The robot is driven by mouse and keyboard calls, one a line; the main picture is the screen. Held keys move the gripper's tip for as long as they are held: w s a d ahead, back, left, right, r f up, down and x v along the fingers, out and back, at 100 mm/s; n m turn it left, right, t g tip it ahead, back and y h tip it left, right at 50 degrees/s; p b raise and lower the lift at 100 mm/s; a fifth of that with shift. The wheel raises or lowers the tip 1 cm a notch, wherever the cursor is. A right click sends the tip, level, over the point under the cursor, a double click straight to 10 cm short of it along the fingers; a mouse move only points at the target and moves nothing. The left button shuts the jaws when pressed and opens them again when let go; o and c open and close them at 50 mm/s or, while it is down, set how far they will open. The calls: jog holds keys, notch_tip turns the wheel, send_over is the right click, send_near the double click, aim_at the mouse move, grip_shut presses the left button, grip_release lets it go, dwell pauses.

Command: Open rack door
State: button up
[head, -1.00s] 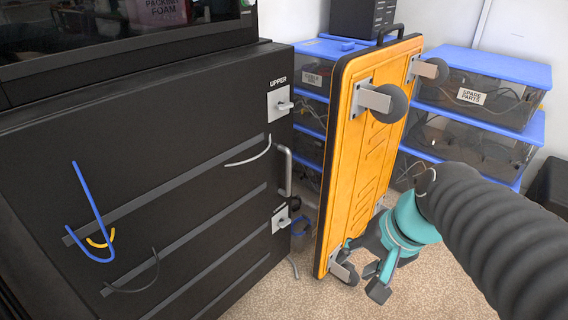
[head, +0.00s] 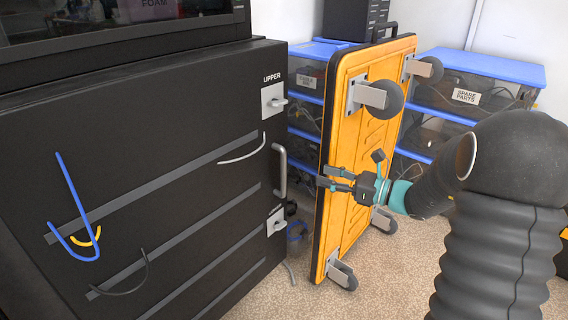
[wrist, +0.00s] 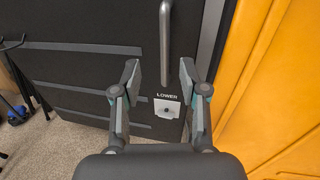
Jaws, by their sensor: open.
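The black rack door (head: 130,190) fills the left of the head view. Its grey bar handle (head: 281,171) stands upright near the door's right edge, between the upper latch (head: 274,100) and the lower latch (head: 276,221). My gripper (head: 325,178) is open and empty, to the right of the handle and in front of the orange cart. In the wrist view the handle (wrist: 166,45) lies ahead, between the lines of my two fingers (wrist: 158,78), with the latch plate marked LOWER (wrist: 167,106) below it. I see no contact with the handle.
An orange platform cart (head: 362,150) stands on edge close to the right of the door. Blue-lidded bins (head: 480,68) are stacked behind it. Cables (head: 75,215) hang on the door. Carpet (head: 255,295) is clear in front.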

jog(key=x, duration=1.3)
jog(key=shift+w+a, duration=0.15)
jog(key=shift+w, duration=0.35)
grip_shut()
